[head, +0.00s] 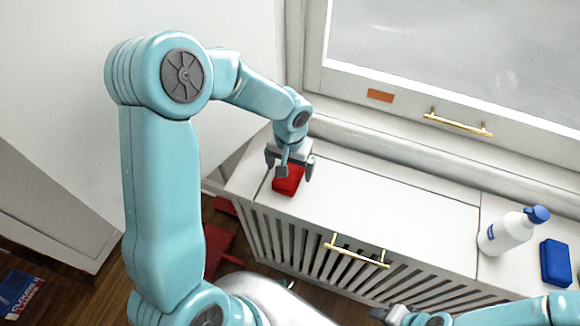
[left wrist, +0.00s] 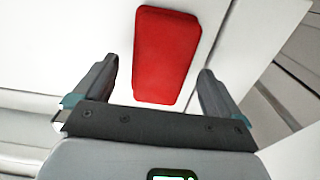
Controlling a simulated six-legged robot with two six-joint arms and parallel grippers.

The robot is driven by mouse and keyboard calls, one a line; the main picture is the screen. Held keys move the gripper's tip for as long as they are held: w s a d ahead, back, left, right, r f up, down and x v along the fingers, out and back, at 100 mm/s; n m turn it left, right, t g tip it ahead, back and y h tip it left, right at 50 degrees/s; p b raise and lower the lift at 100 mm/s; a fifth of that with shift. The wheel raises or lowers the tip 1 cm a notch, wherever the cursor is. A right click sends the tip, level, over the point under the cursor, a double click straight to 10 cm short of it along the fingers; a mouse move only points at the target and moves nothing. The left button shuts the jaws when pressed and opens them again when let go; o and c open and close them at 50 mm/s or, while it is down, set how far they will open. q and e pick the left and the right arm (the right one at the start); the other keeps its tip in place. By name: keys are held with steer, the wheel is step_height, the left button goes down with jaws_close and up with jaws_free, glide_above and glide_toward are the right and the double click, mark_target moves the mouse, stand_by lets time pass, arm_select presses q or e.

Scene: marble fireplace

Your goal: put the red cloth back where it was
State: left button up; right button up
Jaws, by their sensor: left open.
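The red cloth (head: 289,181) is a folded block lying on the left end of the white cabinet top (head: 375,210). In the left wrist view the red cloth (left wrist: 167,55) lies flat, just beyond and between the fingers. My left gripper (head: 290,172) is right above the cloth in the head view and hides part of it. In the left wrist view its fingers (left wrist: 158,88) are apart with nothing clamped between them.
A white bottle with a blue cap (head: 508,231) and a blue block (head: 555,263) stand on the cabinet's right part. A window frame with a brass handle (head: 458,122) rises behind. The slatted front has another brass handle (head: 357,251). The middle of the top is clear.

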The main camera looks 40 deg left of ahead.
mark_target(290, 169)
arm_select(q)
step_height(290, 169, up, 11)
steer(key=shift+p, duration=0.45)
arm_select(e)
steer(key=shift+r, duration=0.5)
